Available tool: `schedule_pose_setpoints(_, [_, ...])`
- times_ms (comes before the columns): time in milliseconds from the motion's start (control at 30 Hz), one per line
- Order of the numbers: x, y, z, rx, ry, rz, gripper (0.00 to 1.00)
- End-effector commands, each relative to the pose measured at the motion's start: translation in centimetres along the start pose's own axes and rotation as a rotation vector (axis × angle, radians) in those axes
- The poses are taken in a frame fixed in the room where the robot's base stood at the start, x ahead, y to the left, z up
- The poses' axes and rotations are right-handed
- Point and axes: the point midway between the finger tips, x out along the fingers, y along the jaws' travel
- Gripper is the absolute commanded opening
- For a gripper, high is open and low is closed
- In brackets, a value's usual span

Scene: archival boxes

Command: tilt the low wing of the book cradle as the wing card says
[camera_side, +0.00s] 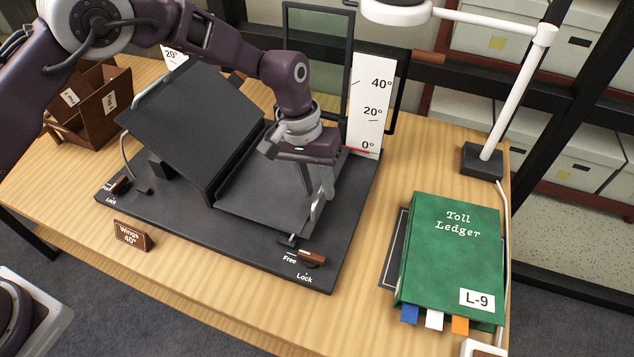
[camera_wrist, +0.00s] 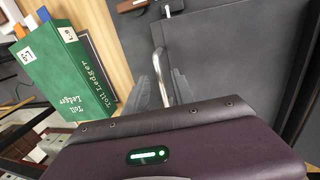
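The black book cradle (camera_side: 165,213) stands on the wooden table. Its left wing (camera_side: 190,120) is raised at a slant; its low wing (camera_side: 262,208) on the right lies about flat. The wing card (camera_side: 131,236) reads "Wings 40°". The white angle scale (camera_side: 371,100) shows 0°, 20° and 40°, with a red mark by 0°. My gripper (camera_side: 322,190) points down at the low wing's outer edge. In the wrist view my fingers (camera_wrist: 162,92) stand either side of the metal handle (camera_wrist: 157,62), apparently open; contact is unclear. The handle's lower part shows beside them in the side view (camera_side: 316,213).
A brown-knobbed lever (camera_side: 312,258) sits by the "Free" and "Lock" labels at the cradle's front right; another (camera_side: 119,185) is at its left. The green Toll Ledger (camera_side: 448,245) lies right of the cradle. A white lamp (camera_side: 515,90) stands behind it. A brown box (camera_side: 92,110) is at left.

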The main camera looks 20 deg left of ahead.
Motion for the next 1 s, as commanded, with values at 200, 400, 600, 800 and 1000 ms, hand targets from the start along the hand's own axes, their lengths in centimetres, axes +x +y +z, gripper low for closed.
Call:
schedule_pose_setpoints(200, [-0.06, -0.02, -0.02, 0.000, 0.001, 0.000, 0.07])
schedule_pose_setpoints(400, [-0.08, -0.01, -0.02, 0.000, 0.001, 0.000, 0.00])
schedule_pose_setpoints(600, [-0.10, 0.00, -0.03, 0.000, 0.001, 0.000, 0.00])
schedule_pose_setpoints(800, [-0.12, 0.02, -0.04, 0.000, 0.001, 0.001, 0.00])
schedule_pose_setpoints(1000, [-0.12, 0.02, -0.04, 0.000, 0.002, 0.001, 0.00])
